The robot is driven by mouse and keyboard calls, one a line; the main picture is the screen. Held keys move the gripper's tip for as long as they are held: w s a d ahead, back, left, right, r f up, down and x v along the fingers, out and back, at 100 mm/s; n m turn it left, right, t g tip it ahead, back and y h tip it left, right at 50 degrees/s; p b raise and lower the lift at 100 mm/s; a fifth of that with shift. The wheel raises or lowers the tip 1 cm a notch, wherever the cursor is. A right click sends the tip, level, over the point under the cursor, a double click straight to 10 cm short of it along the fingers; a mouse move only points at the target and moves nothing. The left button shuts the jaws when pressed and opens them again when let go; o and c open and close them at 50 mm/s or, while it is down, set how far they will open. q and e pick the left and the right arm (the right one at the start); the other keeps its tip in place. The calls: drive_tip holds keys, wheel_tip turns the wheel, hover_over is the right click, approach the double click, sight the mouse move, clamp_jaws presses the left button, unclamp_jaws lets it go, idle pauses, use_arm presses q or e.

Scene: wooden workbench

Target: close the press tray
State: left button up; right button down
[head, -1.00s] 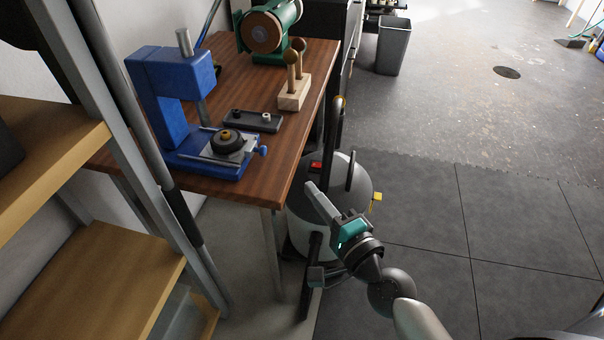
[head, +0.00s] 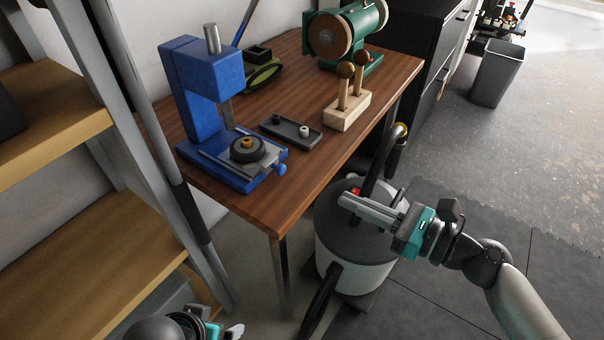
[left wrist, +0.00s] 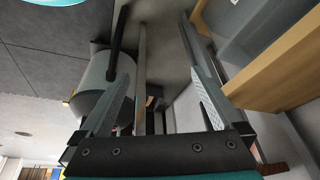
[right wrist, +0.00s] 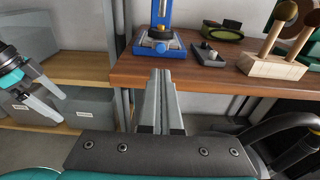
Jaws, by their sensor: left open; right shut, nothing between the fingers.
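The blue press (head: 190,85) stands at the near left of the workbench, its ram (head: 228,115) pointing down. Its grey press tray (head: 268,160) lies low on the base, pulled out in front of the ram, with a blue knob (head: 281,169) at its end. A black round part with a brass centre (head: 246,149) sits on the tray. My right gripper (head: 343,199) is shut and empty, beyond the bench's front edge and apart from the tray; it also points toward the press in the right wrist view (right wrist: 162,74). My left gripper (left wrist: 158,60) is open and empty, low beside the shelf.
A small dark tray (head: 287,130), a wooden block with two knobbed pegs (head: 347,112) and a green grinder (head: 345,35) stand on the workbench (head: 300,175). A white-and-grey canister (head: 350,255) with a hose stands below my right gripper. Shelving (head: 95,265) is at left.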

drive_tip(key=b, duration=0.1)
approach(283, 169)
drive_tip(key=shift+x, duration=1.05)
drive_tip(key=shift+b+x, duration=0.4)
drive_tip(key=shift+x, duration=0.75)
use_arm(q)
drive_tip(key=shift+w+d+r+t+h+b, duration=0.3)
drive_tip(key=shift+w+d+r+t+h, duration=0.3)
drive_tip(key=shift+w+d+r+t, duration=0.65)
use_arm(e)
drive_tip(key=shift+x, duration=1.2)
drive_tip(key=shift+f, duration=0.15)
drive_tip(key=p+x, duration=0.1)
drive_tip(key=x, duration=0.3)
use_arm(q)
drive_tip(key=s+a+g, duration=0.1)
drive_tip(key=s+a+g+y, duration=0.1)
drive_tip(key=shift+s+a+r, duration=0.15)
drive_tip(key=shift+s+r, duration=0.2)
drive_tip(key=shift+s, duration=0.05)
use_arm(e)
drive_tip(key=shift+w+a+r, duration=0.1)
drive_tip(key=shift+a+r, duration=0.1)
use_arm(q)
drive_tip(key=shift+f, duration=0.1)
use_arm(e)
drive_tip(key=shift+r, duration=0.1)
